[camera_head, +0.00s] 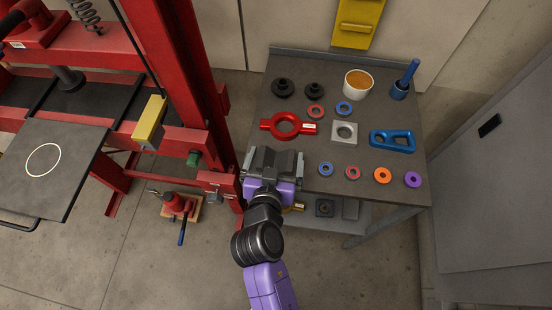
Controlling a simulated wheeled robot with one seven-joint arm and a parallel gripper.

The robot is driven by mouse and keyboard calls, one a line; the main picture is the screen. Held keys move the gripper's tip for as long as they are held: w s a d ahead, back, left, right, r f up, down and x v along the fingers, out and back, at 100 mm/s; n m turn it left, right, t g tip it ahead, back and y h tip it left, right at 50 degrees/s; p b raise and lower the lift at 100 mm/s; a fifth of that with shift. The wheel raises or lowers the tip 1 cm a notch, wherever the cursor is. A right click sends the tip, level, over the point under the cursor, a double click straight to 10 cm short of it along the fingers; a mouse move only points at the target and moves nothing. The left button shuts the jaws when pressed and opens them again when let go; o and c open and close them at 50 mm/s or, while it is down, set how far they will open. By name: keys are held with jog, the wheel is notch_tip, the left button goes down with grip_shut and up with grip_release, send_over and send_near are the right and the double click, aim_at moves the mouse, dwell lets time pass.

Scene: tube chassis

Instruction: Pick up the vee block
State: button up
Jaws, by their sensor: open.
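My gripper (273,159) is open over the front left edge of the grey bench. A dark grey shape shows between and around its fingers; I cannot tell whether it is the vee block or part of the gripper. No other thing on the bench top clearly has a vee notch. A yellow block (149,122) sits on the red press, left of my gripper and apart from it. My own wrist hides part of the bench's front edge.
The bench (408,182) holds a red ring with two handles (274,126), a pale square plate (344,141), a blue bracket (391,148), a white cup (357,90) and several small rings. The red press (205,85) stands close on the left. A grey cabinet (490,200) stands right.

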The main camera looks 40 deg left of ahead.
jog(key=c, duration=1.7)
jog(key=shift+a+r, duration=0.1)
jog(key=shift+r, duration=0.05)
jog(key=c, duration=0.3)
jog(key=shift+r, duration=0.1)
